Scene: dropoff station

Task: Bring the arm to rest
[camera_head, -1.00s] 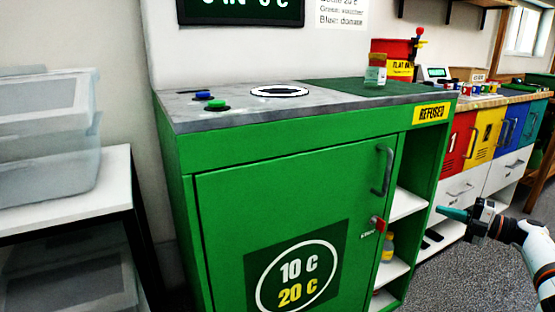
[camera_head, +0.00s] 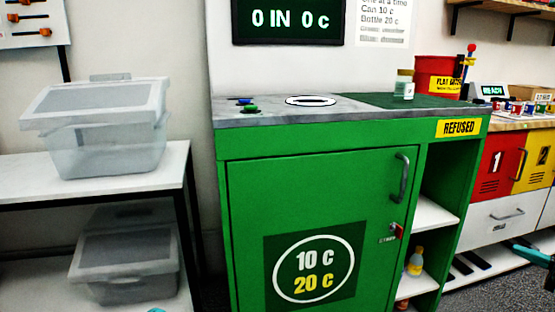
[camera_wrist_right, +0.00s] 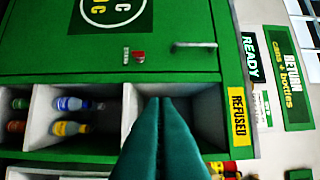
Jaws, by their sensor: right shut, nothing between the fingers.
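My right gripper (camera_head: 534,250) shows only in part at the right edge of the head view, in front of the white drawers. In the right wrist view its two teal fingers (camera_wrist_right: 160,105) lie shut against each other with nothing between them. They point toward the open shelves of the green cabinet (camera_head: 300,170), and the fingers stand in front of part of them. The rest of the right arm is mostly out of the head view.
A jar (camera_head: 404,84) stands on the cabinet top. Coloured lockers (camera_head: 493,165) stand at the right. A white rack with clear bins (camera_head: 100,120) stands at the left.

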